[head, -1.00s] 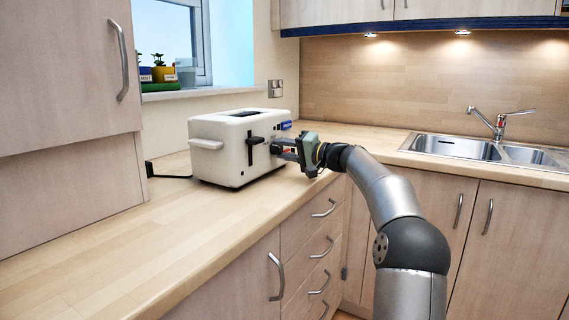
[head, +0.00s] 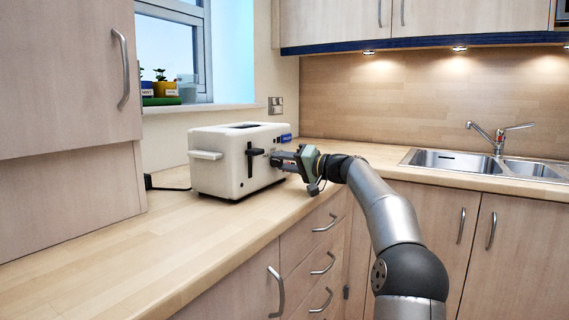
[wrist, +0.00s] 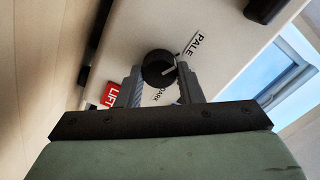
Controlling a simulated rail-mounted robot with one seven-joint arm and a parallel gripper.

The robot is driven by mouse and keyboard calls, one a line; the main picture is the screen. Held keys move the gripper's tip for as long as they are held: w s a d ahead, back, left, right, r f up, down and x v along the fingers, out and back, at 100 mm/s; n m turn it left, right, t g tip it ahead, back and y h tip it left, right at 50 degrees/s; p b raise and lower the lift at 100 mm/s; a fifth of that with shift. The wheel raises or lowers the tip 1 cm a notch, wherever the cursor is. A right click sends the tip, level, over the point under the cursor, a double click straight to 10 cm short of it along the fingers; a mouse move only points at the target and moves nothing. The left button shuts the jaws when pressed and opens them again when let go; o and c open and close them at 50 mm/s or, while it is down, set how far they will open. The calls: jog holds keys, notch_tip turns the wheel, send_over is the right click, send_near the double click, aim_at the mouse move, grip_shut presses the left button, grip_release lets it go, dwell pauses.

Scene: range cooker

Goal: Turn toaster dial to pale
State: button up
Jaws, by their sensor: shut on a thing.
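The white toaster (head: 222,168) stands on the wooden counter, with black levers on the side facing me. My gripper (head: 277,160) reaches its front from the right. In the wrist view my gripper (wrist: 158,72) has its fingers on both sides of the round black dial (wrist: 156,66), shut on it. The PALE label (wrist: 196,45) is up and right of the dial. The DARK label (wrist: 162,95) is below it, partly covered by a finger. A thin light mark on the dial's right side seems to point between the two labels. In the head view the dial is hidden.
A red LIFT label (wrist: 110,95) lies beside the left finger. A black cord (head: 168,188) runs left from the toaster. The counter (head: 170,250) in front is clear. A sink (head: 455,162) is at the right, and a cabinet (head: 70,100) stands close at the left.

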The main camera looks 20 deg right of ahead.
jog(key=o, duration=1)
jog(key=p+v, duration=0.1)
jog(key=v, duration=1.6)
jog(key=shift+s, duration=0.2)
